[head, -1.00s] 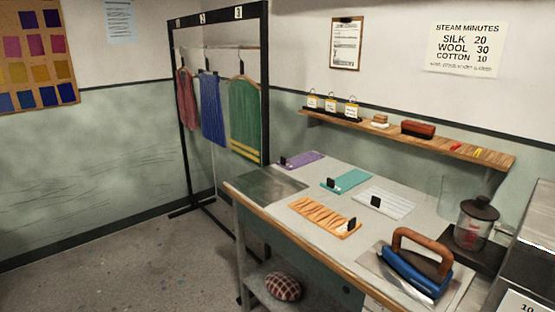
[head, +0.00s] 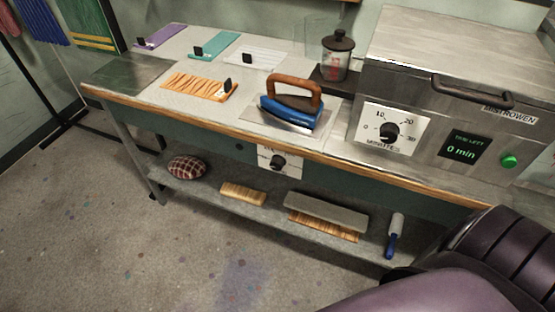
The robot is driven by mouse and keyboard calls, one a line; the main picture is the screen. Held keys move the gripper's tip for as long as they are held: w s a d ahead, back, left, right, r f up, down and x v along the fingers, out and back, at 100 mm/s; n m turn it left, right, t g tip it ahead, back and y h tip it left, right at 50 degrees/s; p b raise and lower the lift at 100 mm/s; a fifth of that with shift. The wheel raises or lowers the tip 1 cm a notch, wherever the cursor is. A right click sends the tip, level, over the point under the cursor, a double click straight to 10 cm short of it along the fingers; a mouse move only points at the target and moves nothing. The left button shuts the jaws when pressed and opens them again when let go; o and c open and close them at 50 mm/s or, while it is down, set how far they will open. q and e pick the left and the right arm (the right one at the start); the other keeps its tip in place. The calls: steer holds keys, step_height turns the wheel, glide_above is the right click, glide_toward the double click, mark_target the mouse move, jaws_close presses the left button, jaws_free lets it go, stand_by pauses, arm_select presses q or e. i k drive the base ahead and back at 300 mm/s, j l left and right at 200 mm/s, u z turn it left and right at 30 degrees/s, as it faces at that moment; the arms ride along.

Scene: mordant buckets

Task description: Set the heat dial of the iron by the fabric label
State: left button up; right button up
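The iron (head: 291,107), blue with a brown wooden handle, stands on a metal plate on the workbench. A dial with a black knob (head: 278,162) on a white plate is on the bench front below the iron; its markings are too small to read. Fabric swatches lie on the bench: purple (head: 160,36), teal (head: 214,46), white (head: 256,58) and wrinkled orange (head: 199,86), each with a small black clip or tag. No readable fabric label shows. Neither gripper is in view; only part of my arm shows at the lower right.
A steel steamer box (head: 455,80) stands at the right with a minutes dial (head: 390,131), a display reading 0 min and a green button (head: 509,161). A lidded jar (head: 337,58) is behind the iron. The lower shelf holds a checked cushion (head: 187,168) and brushes. Floor in front is clear.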

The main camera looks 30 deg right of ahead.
mark_target(279, 162)
steer(key=i+z, duration=0.35)
steer(key=i+j+z, duration=0.2)
steer(key=i+z, duration=0.2)
steer(key=i, duration=0.15)
